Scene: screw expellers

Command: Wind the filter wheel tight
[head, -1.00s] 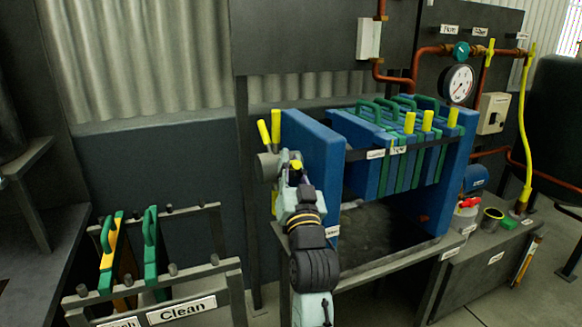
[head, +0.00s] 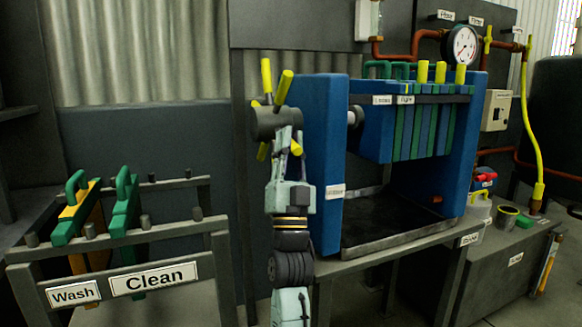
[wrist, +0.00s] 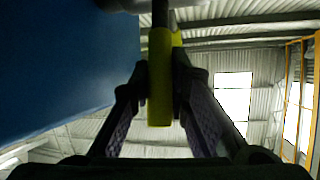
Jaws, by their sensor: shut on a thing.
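The filter wheel (head: 273,123) is a grey hub with several yellow handles, on the left face of the press's blue end block (head: 318,160). My gripper (head: 292,140) reaches up from below to the wheel's lower right side. In the wrist view my gripper (wrist: 158,100) has its two dark fingers on either side of a yellow handle (wrist: 160,90) and is shut on it. A pack of blue and green filter plates (head: 415,128) hangs in the press. A grey screw end (head: 355,117) shows between the end block and the pack.
A rack (head: 190,262) labelled Wash and Clean stands at the left with yellow and green plates. A black tray (head: 390,225) lies under the press. A pressure gauge (head: 461,46), copper pipes and a yellow hose (head: 528,130) are at the right.

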